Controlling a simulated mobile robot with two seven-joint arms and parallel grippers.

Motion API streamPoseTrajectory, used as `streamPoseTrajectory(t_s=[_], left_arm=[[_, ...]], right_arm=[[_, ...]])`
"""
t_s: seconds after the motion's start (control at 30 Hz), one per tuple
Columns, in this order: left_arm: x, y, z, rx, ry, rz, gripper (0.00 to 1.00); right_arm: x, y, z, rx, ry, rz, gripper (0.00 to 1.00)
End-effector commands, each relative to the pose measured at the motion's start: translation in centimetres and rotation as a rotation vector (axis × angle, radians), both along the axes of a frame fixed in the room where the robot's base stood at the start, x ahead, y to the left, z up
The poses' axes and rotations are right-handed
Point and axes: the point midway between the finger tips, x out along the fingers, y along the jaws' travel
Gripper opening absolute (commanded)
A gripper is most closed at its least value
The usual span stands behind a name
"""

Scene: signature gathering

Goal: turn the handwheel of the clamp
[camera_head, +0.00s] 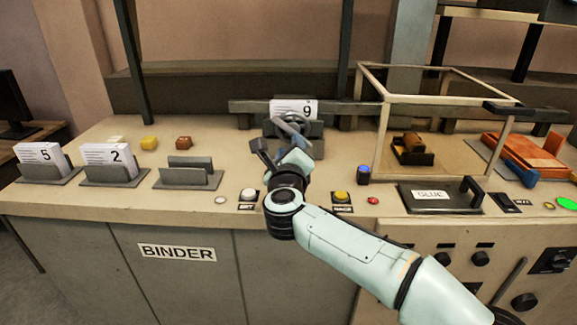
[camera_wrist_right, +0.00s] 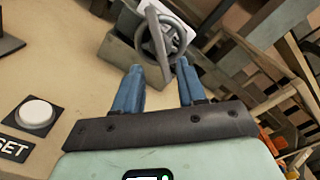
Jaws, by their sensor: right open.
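The clamp (camera_head: 314,129) is a dark grey block at the back middle of the binder bench. Its grey spoked handwheel (camera_head: 294,126) faces me, and a white card marked 9 (camera_head: 297,107) stands behind the wheel. In the right wrist view the handwheel (camera_wrist_right: 168,38) is ahead, beyond the fingertips. My right gripper (camera_wrist_right: 161,75) is open and empty, with its two blue fingers short of the wheel and apart from it. In the head view my right arm partly covers the front of the clamp. My left gripper is not in view.
Cards 5 (camera_head: 44,155) and 2 (camera_head: 108,156) stand in holders at left; an empty holder (camera_head: 188,174) is beside them. A white button (camera_head: 248,194) and yellow button (camera_head: 341,196) are near the front edge. A framed glue station (camera_head: 381,140) stands at right.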

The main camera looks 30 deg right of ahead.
Motion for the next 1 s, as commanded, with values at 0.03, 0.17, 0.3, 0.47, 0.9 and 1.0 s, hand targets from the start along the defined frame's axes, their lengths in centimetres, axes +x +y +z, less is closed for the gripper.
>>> streamPoseTrajectory(t_s=[0.03, 0.17, 0.3, 0.47, 0.9, 1.0], left_arm=[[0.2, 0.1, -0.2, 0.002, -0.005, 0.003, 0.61], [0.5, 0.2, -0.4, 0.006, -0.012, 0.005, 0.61], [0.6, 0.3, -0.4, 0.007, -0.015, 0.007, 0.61], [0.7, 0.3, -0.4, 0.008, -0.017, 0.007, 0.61], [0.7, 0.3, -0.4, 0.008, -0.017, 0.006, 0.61], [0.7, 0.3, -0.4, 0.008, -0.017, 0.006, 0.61]], right_arm=[[-1.1, 0.7, 0.0, 0.0, 0.0, 0.004, 0.4], [-3.3, 2.1, 0.0, -0.001, -0.001, 0.003, 0.4], [-4.9, 3.0, 0.1, 0.001, -0.001, 0.002, 0.4], [-5.6, 3.5, 0.0, 0.0, 0.0, 0.0, 0.4], [-5.7, 3.5, 0.0, 0.0, 0.0, 0.0, 0.4], [-5.7, 3.5, 0.0, 0.0, 0.0, 0.0, 0.4]])
